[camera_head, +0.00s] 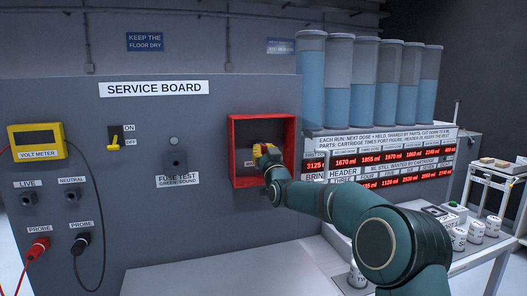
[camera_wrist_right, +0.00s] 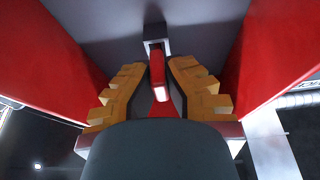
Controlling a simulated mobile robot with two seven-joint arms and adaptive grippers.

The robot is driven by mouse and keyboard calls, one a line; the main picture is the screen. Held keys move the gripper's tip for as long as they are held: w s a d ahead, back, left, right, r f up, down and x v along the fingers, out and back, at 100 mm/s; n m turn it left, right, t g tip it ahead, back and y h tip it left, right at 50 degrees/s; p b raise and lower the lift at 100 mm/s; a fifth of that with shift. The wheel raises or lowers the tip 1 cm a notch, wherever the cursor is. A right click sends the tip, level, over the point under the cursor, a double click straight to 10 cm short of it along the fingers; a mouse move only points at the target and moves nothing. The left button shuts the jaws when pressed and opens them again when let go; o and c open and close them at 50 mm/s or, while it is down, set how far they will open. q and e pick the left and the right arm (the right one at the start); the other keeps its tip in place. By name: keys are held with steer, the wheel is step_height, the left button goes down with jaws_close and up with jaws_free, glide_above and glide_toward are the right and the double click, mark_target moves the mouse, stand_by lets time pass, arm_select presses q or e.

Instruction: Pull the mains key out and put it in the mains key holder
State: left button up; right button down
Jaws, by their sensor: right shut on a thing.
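The mains key is red and shows in the right wrist view (camera_wrist_right: 158,75), standing between the two orange-yellow fingers of my right gripper (camera_wrist_right: 158,88). Its far end is at a small light grey socket (camera_wrist_right: 156,46) on the grey back wall of the red box; I cannot tell how deep it sits. In the head view my right gripper (camera_head: 267,160) reaches into the open red box (camera_head: 263,118) on the service board and hides the key there. The gripper is shut on the key. I cannot make out the mains key holder. My left gripper is not in view.
The service board (camera_head: 215,100) carries a volt meter (camera_head: 37,141), an on/off switch (camera_head: 115,142), a fuse test socket (camera_head: 177,158) and red and black probes. Tall blue-filled cylinders (camera_head: 338,80) stand right of it. White jars (camera_head: 475,230) stand on a side table.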

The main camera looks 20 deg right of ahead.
steer(key=shift+w+p, duration=0.3)
steer(key=shift+w, duration=0.25)
steer(key=c, duration=1.1)
jaws_free()
steer(key=shift+o, duration=0.2)
steer(key=o, duration=0.6)
steer(key=shift+b+v, duration=0.9)
steer(key=shift+v, duration=2.15)
